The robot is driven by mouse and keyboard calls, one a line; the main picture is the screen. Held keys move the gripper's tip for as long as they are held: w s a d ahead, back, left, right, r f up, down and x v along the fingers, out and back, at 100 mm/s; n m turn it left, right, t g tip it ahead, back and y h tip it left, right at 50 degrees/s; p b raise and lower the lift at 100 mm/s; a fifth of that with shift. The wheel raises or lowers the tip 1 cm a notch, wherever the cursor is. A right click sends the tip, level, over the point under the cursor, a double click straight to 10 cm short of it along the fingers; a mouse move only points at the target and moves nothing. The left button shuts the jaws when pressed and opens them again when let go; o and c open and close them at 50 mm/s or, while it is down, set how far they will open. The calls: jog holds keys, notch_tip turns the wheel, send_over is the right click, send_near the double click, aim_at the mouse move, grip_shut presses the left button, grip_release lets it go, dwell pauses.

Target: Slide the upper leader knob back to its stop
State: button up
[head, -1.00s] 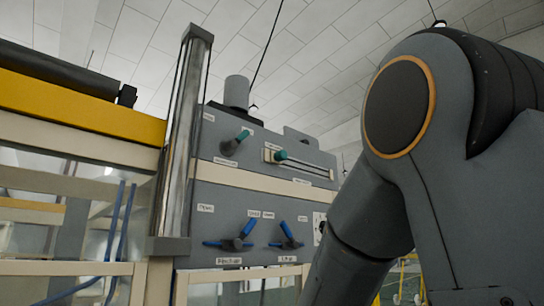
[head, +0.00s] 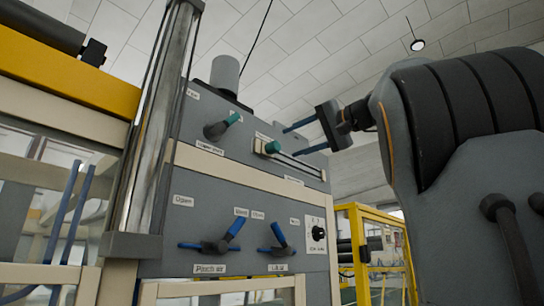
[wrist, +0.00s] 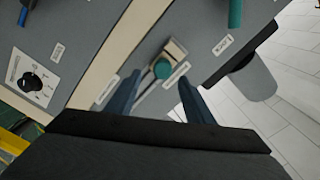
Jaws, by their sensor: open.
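The upper leader knob (head: 272,147) is a teal ball on a pale block at the left end of a slot in the upper grey panel. It also shows in the wrist view (wrist: 162,69), between and just beyond my two blue fingers. My gripper (head: 290,141) is open and empty. In the head view it is to the right of the knob, its fingers pointing left at the panel, apart from the knob as far as I can see. The slot (head: 300,164) runs off to the right of the knob.
A teal-handled lever (head: 222,126) is left of the knob. Blue-handled levers (head: 215,245) (head: 279,240) and a black dial (head: 318,233) are on the lower panel. A grey cylinder (head: 225,75) tops the cabinet. A yellow frame (head: 380,250) stands to the right.

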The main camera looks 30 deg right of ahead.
aim_at(278, 146)
jog(key=x, duration=0.2)
jog(key=p+x, duration=0.1)
jog(key=x, duration=0.1)
jog(key=r+p+x, duration=0.1)
jog(key=x, duration=0.1)
jog(key=shift+p+x, duration=0.3)
jog(key=shift+x, duration=0.45)
jog(key=shift+f, duration=0.15)
jog(key=shift+c, duration=0.5)
grip_shut()
